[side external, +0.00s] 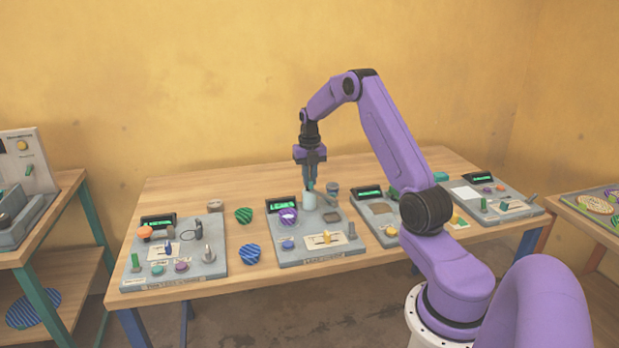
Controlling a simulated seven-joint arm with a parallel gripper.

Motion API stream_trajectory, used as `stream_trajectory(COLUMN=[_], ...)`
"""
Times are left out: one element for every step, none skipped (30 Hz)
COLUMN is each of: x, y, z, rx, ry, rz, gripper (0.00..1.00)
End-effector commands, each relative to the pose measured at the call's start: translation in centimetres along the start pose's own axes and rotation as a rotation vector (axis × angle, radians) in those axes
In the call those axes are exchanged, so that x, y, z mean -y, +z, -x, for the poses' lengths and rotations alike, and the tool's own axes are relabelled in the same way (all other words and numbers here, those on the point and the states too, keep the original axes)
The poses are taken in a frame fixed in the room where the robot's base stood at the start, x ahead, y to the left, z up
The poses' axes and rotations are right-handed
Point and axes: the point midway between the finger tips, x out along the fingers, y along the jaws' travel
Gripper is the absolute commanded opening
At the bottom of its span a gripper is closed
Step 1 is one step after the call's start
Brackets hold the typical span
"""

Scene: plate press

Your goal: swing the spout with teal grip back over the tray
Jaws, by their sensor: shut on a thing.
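My gripper (311,185) points straight down over the back of the second grey panel (318,252) from the left. Its jaws are shut on a small teal part, which looks like the spout's grip and is mostly hidden between the fingers. A pale upright cylinder (309,201) stands just below the fingertips. The spout's arm cannot be told apart at this size. To the left of the cylinder is a purple-and-white round piece (288,217). To the right is a flat brown square (332,217). I cannot tell which of these is the tray.
A grey round post (332,190) stands close right of my gripper. A lit green display (283,204) is to the left. Green (243,215) and blue (250,253) striped discs lie on the wooden table (185,192). Other grey panels (205,268) stand on both sides.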

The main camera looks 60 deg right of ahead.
Motion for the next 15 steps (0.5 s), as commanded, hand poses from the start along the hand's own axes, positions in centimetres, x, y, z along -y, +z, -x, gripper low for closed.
stream_trajectory(x=[-0.04,-0.04,-0.04,-0.04,-0.04,-0.04,-0.04,-0.03,-0.03,-0.03,-0.02,-0.02,-0.02,-0.03,-0.03], y=[0.05,0.05,0.05,0.05,0.04,0.04,0.03,0.03,0.03,0.02,0.02,0.02,0.03,0.04,0.06], z=[0.15,0.15,0.14,0.13,0.12,0.10,0.09,0.08,0.07,0.07,0.06,0.08,0.13,0.23,0.44], rx=[0.003,0.003,0.003,0.003,0.003,0.002,0.002,0.002,0.002,0.002,0.002,0.002,0.002,0.002,0.003], ry=[-0.002,-0.002,-0.002,-0.002,-0.002,-0.002,-0.002,-0.002,-0.002,-0.001,-0.001,-0.001,-0.001,-0.001,-0.001], rz=[0.010,0.011,0.010,0.010,0.009,0.008,0.008,0.007,0.006,0.006,0.005,0.005,0.005,0.005,0.004], gripper=[0.00,0.21,0.34,0.40,0.40,0.40,0.40,0.40,0.40,0.40,0.40,0.40,0.40,0.40,0.40])
